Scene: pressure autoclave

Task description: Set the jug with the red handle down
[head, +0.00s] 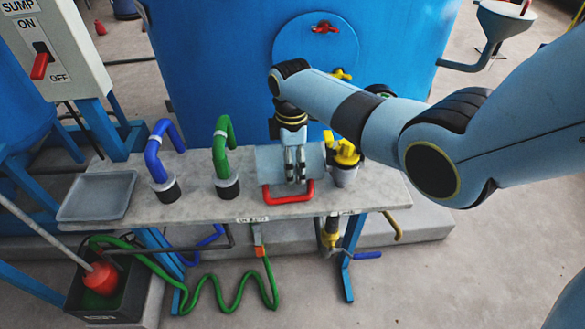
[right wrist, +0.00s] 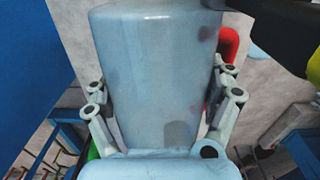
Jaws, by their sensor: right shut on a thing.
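The jug with the red handle is a pale grey-blue cylinder (head: 270,164) over the right part of the grey bench (head: 205,211) in the head view. It looks tipped onto its side, with its red handle (head: 288,196) toward the front edge. My right gripper (head: 295,165) comes from above and is shut on the jug. In the right wrist view the jug body (right wrist: 160,70) fills the space between the fingers (right wrist: 163,115), and part of the red handle (right wrist: 230,45) shows at right. I cannot tell whether the jug touches the bench. My left gripper is out of view.
A yellow-topped fitting (head: 344,155) stands close to the jug's right. A green bent pipe (head: 222,150) and a blue bent pipe (head: 155,158) rise from the bench to its left. A shallow grey tray (head: 97,195) sits at the left end. A blue tank (head: 210,75) stands behind.

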